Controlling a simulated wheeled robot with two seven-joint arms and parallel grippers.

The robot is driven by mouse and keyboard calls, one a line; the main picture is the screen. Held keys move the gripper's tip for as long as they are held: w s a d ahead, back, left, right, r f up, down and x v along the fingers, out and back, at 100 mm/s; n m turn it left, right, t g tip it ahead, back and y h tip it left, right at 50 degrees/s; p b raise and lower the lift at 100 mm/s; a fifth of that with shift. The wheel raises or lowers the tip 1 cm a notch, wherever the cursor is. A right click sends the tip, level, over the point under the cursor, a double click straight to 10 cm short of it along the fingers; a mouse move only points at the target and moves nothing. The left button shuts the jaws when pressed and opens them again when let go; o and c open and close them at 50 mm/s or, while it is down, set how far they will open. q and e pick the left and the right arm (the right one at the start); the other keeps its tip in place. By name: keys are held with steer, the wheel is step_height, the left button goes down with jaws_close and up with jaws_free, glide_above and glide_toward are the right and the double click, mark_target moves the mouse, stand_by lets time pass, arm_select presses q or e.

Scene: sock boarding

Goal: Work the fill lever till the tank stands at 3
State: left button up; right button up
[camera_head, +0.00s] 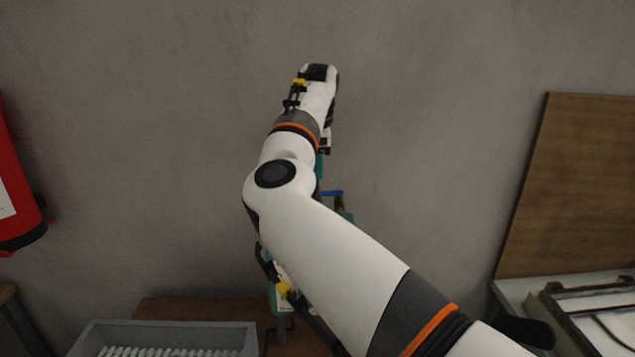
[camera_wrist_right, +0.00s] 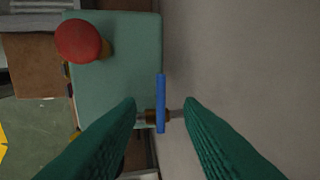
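A green box-like unit (camera_wrist_right: 125,80) carries a red ball knob (camera_wrist_right: 80,40) and a slim blue handle (camera_wrist_right: 161,90) on a brass stem. I cannot tell for sure which of these is the fill lever. My right gripper (camera_wrist_right: 160,108) is open, its green fingers apart on either side of the blue handle, with no clear grip on it. In the head view the blue handle (camera_head: 332,192) shows just below the gripper (camera_head: 321,165). My right arm hides most of the unit there. No level mark or tank reading is readable. My left gripper is out of view.
A grey crate (camera_head: 165,326) with white items stands at the lower left on a brown table (camera_head: 200,307). A red extinguisher-like object (camera_head: 15,190) hangs at the left wall. A brown board (camera_head: 580,180) and a grey bench (camera_head: 515,290) are at the right. The wall behind is bare.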

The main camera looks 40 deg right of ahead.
steer(key=f, duration=0.2)
steer(key=f+p, duration=0.1)
steer(key=f, duration=0.1)
steer(key=w+d+f, duration=0.1)
steer(key=f, duration=0.1)
steer(key=shift+f+p, duration=0.15)
steer(key=shift+p, duration=0.15)
jaws_close()
